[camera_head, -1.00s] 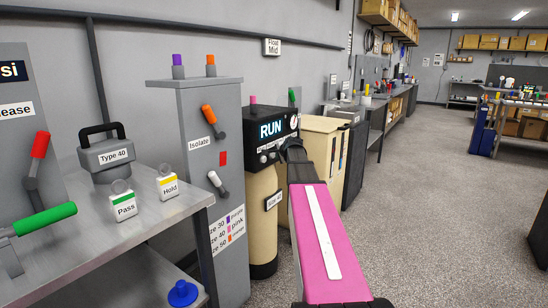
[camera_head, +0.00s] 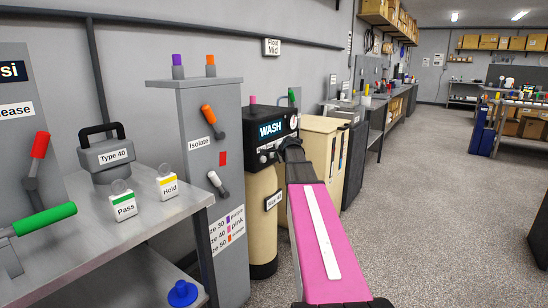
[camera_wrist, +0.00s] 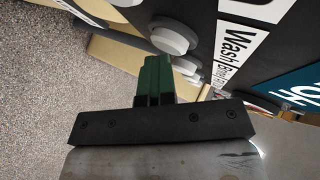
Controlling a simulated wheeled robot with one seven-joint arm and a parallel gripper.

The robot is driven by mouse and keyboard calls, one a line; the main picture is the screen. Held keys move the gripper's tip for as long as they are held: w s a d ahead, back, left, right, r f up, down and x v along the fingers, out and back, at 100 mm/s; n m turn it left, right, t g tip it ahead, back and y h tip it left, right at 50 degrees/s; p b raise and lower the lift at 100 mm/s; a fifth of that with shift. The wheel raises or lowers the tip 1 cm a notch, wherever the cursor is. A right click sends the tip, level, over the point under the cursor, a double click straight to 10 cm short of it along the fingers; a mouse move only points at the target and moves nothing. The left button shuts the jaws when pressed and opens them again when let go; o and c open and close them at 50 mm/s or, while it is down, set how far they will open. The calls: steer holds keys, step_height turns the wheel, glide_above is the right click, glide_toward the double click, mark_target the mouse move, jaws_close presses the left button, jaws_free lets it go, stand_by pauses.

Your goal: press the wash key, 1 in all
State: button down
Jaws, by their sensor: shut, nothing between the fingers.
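The control head (camera_head: 270,133) on the tan tank shows WASH on its lit display (camera_head: 271,129). In the wrist view a grey round key (camera_wrist: 172,36) stands out from the dark panel, beside a white label (camera_wrist: 234,50) that begins with "Wash". My gripper (camera_wrist: 156,62) is shut and empty, its green fingertips close to the key's edge. I cannot tell whether they touch it. In the head view my gripper (camera_head: 284,148) is at the right front of the control head, mostly hidden by my arm.
A grey post (camera_head: 212,130) with orange and white handles stands left of the tank. A beige cabinet (camera_head: 322,160) stands behind my arm. The floor at right is open.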

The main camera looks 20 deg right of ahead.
steer(key=shift+w+a, duration=0.25)
steer(key=shift+w, duration=0.05)
stand_by(0.5)
steer(key=shift+s+d, duration=0.1)
steer(key=shift+s, duration=0.05)
steer(key=shift+s+d, duration=0.55)
steer(key=shift+s, duration=0.15)
steer(key=s+d, duration=0.1)
steer(key=s, duration=0.1)
steer(key=s+d, duration=0.2)
steer(key=shift+d, duration=0.1)
stand_by(0.4)
stand_by(0.6)
